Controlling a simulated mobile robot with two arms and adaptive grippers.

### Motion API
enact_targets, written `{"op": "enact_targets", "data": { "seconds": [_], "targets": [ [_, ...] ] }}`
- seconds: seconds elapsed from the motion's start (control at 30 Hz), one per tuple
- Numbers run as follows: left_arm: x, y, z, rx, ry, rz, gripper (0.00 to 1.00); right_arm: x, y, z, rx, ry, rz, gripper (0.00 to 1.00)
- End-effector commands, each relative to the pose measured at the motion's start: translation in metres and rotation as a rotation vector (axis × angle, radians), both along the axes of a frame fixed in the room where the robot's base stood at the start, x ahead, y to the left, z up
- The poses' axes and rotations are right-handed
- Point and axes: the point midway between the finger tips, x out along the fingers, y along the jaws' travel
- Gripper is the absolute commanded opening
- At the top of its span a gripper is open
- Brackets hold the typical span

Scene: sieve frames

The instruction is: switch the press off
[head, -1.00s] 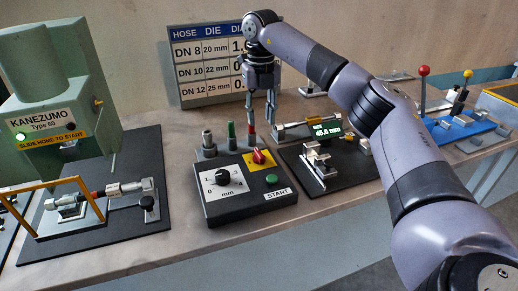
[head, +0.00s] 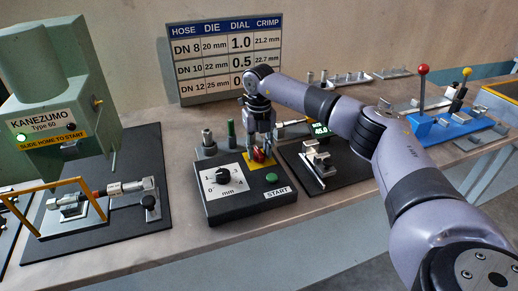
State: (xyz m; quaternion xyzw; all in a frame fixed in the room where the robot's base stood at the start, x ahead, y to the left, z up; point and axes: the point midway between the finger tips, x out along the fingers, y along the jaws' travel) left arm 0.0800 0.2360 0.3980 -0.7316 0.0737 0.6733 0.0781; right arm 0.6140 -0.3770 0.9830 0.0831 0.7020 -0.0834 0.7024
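The press (head: 45,112) is a green machine marked KANEZUMO Type 60, at the left of the head view; a small green light (head: 15,138) on its front is lit. Its dark control box (head: 240,208) stands at the middle of the bench, with a black dial (head: 222,175), a green START button (head: 271,178) and a red rotary switch (head: 260,156) on a yellow plate. My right gripper (head: 262,146) points down at the red switch, its fingertips at the knob and partly hiding it. I cannot tell whether they grip it. My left gripper is out of view.
A green post (head: 231,136) and a grey post (head: 207,139) stand just behind the box, close to my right gripper. A gauge with a lit display (head: 320,128) is to the right. A hose assembly (head: 105,192) lies before the press. A chart board (head: 226,60) stands behind.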

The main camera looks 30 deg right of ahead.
Motion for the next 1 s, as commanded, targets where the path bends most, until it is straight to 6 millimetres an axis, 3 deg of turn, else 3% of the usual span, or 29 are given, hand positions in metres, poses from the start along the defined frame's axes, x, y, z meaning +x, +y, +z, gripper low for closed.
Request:
{"op": "enact_targets", "data": {
  "seconds": [0.5, 1.0],
  "targets": [
    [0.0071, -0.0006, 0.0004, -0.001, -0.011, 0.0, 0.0, 0.0, 0.0002, 0.0005, 0.0, 0.0, 0.0, 0.01],
    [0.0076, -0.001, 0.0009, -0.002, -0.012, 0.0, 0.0, 0.0001, 0.0, 0.0009, 0.0, 0.0, 0.029, 0.0]
  ]
}}
